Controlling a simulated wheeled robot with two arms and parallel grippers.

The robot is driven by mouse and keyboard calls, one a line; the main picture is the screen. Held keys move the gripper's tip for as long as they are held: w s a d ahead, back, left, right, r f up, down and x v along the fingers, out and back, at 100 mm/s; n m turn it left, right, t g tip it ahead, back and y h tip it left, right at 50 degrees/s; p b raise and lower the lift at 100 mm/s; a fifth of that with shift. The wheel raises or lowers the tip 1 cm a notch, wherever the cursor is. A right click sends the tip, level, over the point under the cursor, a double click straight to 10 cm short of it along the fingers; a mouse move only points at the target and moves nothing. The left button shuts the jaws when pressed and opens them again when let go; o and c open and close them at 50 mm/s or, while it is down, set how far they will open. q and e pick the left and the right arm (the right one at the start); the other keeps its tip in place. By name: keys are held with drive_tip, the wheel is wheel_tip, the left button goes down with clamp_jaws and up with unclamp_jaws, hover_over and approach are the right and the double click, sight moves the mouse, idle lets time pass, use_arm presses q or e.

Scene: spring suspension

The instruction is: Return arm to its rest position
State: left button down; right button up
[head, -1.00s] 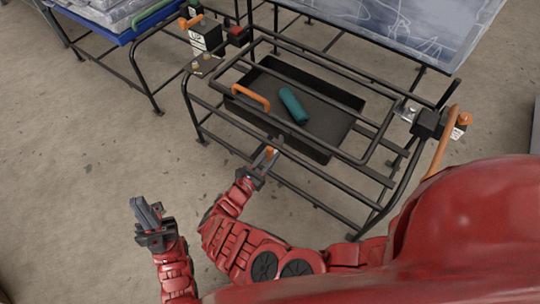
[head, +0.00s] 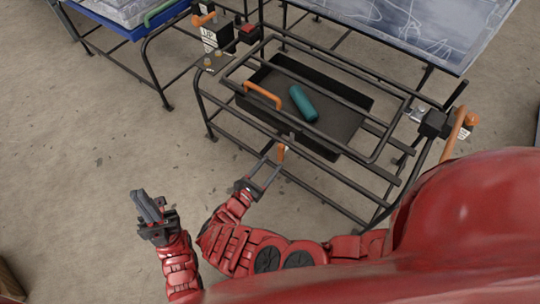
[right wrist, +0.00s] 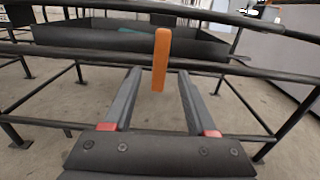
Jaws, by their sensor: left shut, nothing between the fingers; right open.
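My right gripper (head: 273,163) is open and empty in front of the black metal frame. Its two fingers also show in the right wrist view (right wrist: 157,72), spread apart. A small upright orange handle (head: 281,153) is at the frame's front edge, close to the fingertips. In the right wrist view the orange handle (right wrist: 160,60) appears between the finger ends; I cannot tell how far beyond them it is. My left gripper (head: 146,207) is shut and empty over bare floor at the lower left, away from the frame.
A black tray (head: 350,117) sits in the frame with a teal cylinder (head: 303,103) in it. An orange curved handle (head: 262,95) is above its left side. Another orange lever (head: 460,125) is at the right. Floor (head: 70,200) on the left is clear.

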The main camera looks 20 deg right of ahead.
drive_tip(key=shift+s+a, duration=0.3)
drive_tip(key=shift+a, duration=0.05)
